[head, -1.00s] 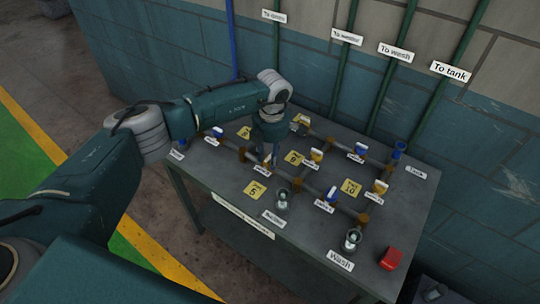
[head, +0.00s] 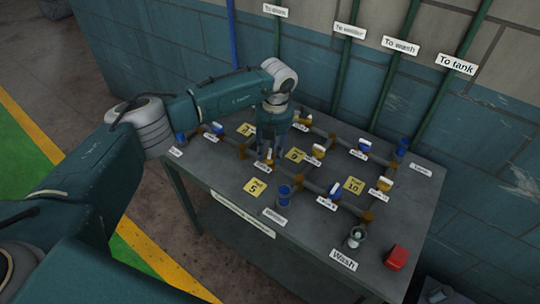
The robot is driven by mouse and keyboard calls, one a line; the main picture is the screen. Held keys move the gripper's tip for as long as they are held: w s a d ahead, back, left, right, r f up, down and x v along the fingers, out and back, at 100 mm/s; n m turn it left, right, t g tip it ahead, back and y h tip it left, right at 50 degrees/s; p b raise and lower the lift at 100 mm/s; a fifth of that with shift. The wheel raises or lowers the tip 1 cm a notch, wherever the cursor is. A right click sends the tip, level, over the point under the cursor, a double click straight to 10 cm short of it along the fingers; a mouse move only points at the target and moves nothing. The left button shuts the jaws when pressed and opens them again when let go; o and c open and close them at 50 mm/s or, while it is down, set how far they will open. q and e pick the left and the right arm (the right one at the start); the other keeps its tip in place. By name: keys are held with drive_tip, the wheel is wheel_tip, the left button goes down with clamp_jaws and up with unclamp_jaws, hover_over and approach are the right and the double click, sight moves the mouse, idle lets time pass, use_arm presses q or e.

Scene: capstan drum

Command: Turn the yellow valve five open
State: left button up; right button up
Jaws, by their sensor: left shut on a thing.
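My left gripper (head: 267,156) is lowered over the pipe rig, behind the yellow card with a 5 (head: 254,187). It is shut on a valve handle, which its fingers mostly hide. The handle's colour and angle cannot be made out. Other yellow-handled valves show uncovered: one (head: 318,152) just right of the gripper, and one (head: 384,184) at the right. The small valve labels are too blurred to read surely, so I cannot confirm which is five. My right gripper is not in view.
Blue-handled valves (head: 334,190) (head: 364,146) stand close by on the brown-jointed pipes. A blue-filled glass (head: 283,196) and a clear glass (head: 355,237) stand near the front. A red block (head: 396,257) sits at the right corner of the grey table (head: 310,262).

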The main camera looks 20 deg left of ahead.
use_arm(q)
drive_tip(key=n+b, duration=0.1)
drive_tip(key=n, duration=0.2)
drive_tip(key=shift+w+d+n+b, duration=0.1)
drive_tip(key=shift+w+n+b, duration=0.1)
drive_tip(key=shift+n+b, duration=0.2)
drive_tip(key=n+b, duration=0.1)
drive_tip(key=n, duration=0.1)
drive_tip(key=shift+n, duration=0.3)
drive_tip(key=n, duration=0.3)
drive_tip(key=shift+w+r+b, duration=0.1)
drive_tip(key=shift+r+b, duration=0.05)
drive_tip(key=shift+b, duration=0.15)
drive_tip(key=shift+a+r+n+g, duration=0.1)
drive_tip(key=shift+n+g, duration=0.05)
drive_tip(key=shift+n, duration=0.6)
drive_tip(key=shift+a+n+g, duration=0.1)
drive_tip(key=shift+n+g, duration=0.05)
drive_tip(key=shift+n, duration=0.6)
drive_tip(key=shift+w, duration=0.1)
drive_tip(key=shift+c, duration=0.2)
drive_tip(key=o, duration=1)
drive_tip(key=shift+o, duration=0.8)
